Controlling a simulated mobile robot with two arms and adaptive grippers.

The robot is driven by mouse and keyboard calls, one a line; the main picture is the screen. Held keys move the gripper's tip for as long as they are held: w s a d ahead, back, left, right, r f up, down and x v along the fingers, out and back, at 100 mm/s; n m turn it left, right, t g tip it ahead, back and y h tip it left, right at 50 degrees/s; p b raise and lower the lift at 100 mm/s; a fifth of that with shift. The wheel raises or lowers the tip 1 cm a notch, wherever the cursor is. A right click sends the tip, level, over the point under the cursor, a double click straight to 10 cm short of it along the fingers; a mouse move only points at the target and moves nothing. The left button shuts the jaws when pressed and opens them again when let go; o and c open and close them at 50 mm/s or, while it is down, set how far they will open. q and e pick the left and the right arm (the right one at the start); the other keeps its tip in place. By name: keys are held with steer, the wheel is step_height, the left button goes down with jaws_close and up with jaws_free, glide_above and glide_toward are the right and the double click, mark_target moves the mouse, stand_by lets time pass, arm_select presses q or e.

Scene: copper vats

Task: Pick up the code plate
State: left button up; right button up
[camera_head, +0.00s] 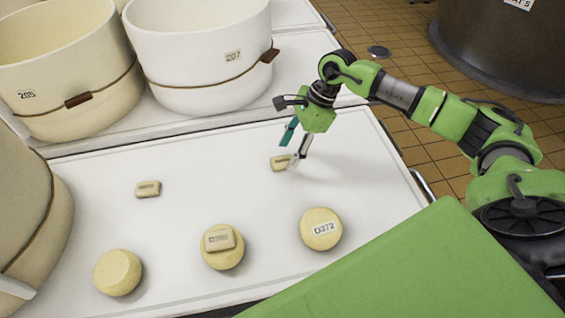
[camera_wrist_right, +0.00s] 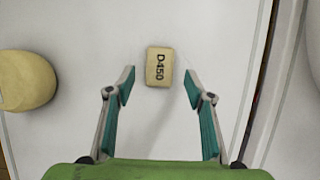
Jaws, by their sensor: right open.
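A small beige code plate (camera_head: 280,163) lies flat on the white table top, just below my right gripper (camera_head: 291,152). In the right wrist view the plate (camera_wrist_right: 160,67) reads D450 and sits ahead of the gap between the two teal-padded fingers. My right gripper (camera_wrist_right: 159,80) is open and empty, and its fingers do not grip the plate. A second beige plate (camera_head: 148,188) lies farther left on the table. A third plate (camera_head: 219,239) rests on top of a round cheese. My left gripper is not in view.
Round cheeses stand along the table's (camera_head: 95,240) near side: a plain one (camera_head: 117,272), one under a plate (camera_head: 222,258) and one labelled D372 (camera_head: 321,229). Large tubs 205 (camera_head: 60,75) and 207 (camera_head: 200,55) stand behind. The table right of the gripper is clear.

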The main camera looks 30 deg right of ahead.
mark_target(282, 162)
steer(key=x, duration=0.2)
steer(key=shift+a+f, duration=0.15)
steer(key=shift+f, duration=0.15)
steer(key=c, duration=1.2)
steer(key=shift+r, duration=0.15)
